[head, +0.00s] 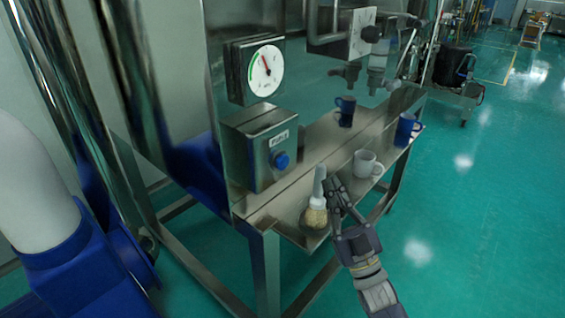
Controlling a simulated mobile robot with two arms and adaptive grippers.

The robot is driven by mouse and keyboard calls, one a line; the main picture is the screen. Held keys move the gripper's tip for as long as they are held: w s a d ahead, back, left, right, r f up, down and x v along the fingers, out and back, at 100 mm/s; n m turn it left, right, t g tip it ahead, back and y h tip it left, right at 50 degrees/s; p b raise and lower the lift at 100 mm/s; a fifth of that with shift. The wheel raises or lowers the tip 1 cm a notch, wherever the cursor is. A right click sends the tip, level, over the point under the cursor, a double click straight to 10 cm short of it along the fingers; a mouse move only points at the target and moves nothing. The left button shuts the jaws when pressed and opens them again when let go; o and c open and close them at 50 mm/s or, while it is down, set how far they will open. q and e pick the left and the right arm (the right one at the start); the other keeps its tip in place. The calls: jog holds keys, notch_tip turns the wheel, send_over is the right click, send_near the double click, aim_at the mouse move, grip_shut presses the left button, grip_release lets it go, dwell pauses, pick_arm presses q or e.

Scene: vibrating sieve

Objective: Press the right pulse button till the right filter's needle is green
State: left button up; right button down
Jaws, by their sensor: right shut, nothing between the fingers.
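A round white gauge (264,70) with a green arc on its left side is mounted on a steel panel. Its reddish needle points up and slightly left, seemingly just past the arc's upper end. Below it is a steel box (252,141) with a label, seemingly "PULSE", and a blue round button (282,161). No second pulse box or gauge like these shows. My right gripper (334,190) is shut and empty, right of and lower than the button, apart from it. It is close beside the brush's handle; contact cannot be told. My left gripper is not in view.
A brush (314,214) with pale bristles stands on the steel shelf (329,141). A white mug (366,164) and two dark blue mugs, one nearer the back (345,111) and one at the edge (407,129), are there too. A box with a black knob (371,34) hangs above.

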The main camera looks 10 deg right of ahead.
aim_at(283, 162)
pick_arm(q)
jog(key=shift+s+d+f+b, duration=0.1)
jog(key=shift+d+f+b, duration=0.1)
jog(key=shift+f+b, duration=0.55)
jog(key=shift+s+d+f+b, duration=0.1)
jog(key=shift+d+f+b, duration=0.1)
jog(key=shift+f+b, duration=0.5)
pick_arm(e)
jog(key=w+a, duration=0.5)
jog(key=w, duration=0.2)
jog(key=shift+a, duration=0.35)
jog(key=shift+w, duration=0.1)
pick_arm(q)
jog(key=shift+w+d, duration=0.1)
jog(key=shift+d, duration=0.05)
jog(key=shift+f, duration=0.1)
pick_arm(e)
jog(key=shift+f, duration=0.1)
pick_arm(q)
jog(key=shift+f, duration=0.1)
pick_arm(e)
jog(key=shift+w+a, duration=0.25)
jog(key=shift+w, duration=0.05)
